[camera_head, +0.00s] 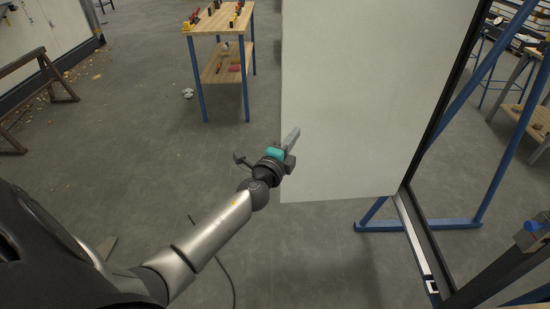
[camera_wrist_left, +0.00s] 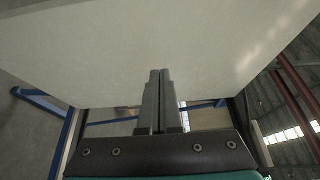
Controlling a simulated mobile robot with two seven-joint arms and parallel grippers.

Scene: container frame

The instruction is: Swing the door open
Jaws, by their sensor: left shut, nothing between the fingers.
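The door (camera_head: 350,100) is a plain white panel in the head view. It meets the dark frame on its right side and stands at a wide angle to the floor sill (camera_head: 412,235), swung away from the frame opening. My left gripper (camera_head: 293,136) is at the door's left edge, low on the panel, with its fingers overlapping the white face. In the left wrist view the two fingers (camera_wrist_left: 157,95) are together with nothing between them, and the white panel (camera_wrist_left: 150,40) fills the space above. I cannot tell whether the fingers touch it. My right gripper does not show.
Blue frame legs (camera_head: 420,225) stand on the floor by the door's lower right corner. A wooden workbench (camera_head: 222,65) with tools is at the back, and a brown trestle (camera_head: 35,85) is at the far left. The grey floor left of the door is mostly clear.

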